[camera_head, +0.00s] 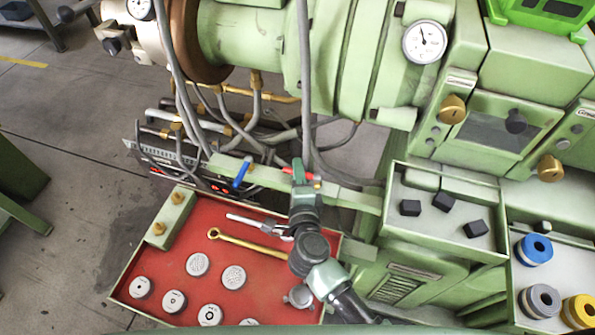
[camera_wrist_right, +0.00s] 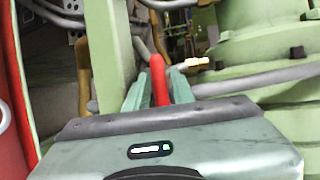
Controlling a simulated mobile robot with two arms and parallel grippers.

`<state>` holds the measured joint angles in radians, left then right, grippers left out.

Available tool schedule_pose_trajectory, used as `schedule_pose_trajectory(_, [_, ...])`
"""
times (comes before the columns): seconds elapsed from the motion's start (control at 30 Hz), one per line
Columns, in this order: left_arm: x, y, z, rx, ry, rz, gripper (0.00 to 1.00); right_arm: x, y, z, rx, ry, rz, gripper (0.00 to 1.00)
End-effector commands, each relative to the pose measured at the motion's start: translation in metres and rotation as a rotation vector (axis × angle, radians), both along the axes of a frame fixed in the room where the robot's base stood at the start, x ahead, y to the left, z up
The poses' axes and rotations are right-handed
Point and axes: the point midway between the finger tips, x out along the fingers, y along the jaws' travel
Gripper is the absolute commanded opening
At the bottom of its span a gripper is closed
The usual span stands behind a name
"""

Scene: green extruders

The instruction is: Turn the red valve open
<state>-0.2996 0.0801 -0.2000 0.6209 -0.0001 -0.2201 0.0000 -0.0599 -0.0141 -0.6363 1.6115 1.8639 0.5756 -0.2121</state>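The red valve (camera_head: 316,184) sits on the green beam below the large green extruder barrel. Its red handle (camera_wrist_right: 158,82) stands between the two fingers in the right wrist view. My right gripper (camera_head: 299,170) reaches over the valve from below, and its fingers (camera_wrist_right: 159,90) lie close against both sides of the handle with little or no gap. The fingers cover part of the valve in the head view. My left gripper is in neither view.
A blue valve (camera_head: 242,173) sits on the same beam to the left. Grey hoses (camera_head: 305,90) hang close beside my right gripper. A red tray (camera_head: 255,290) with round dies and a yellow wrench (camera_head: 245,243) lies below my right arm. A green-rimmed tray (camera_head: 420,235) with black blocks stands to the right.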

Motion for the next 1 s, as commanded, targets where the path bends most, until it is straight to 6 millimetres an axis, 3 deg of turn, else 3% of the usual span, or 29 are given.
schedule_pose_trajectory(0.07, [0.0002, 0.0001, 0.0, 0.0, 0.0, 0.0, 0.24, -0.0002, 0.0001, 0.0, 0.0, 0.0, 0.0, 0.19])
schedule_pose_trajectory(0.13, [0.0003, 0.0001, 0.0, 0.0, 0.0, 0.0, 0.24, -0.0003, 0.0, 0.0001, 0.0, 0.0, 0.0, 0.0])
schedule_pose_trajectory(1.0, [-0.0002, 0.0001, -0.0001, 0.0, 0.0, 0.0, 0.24, -0.0009, 0.0, -0.0005, -0.001, 0.001, 0.0, 0.0])
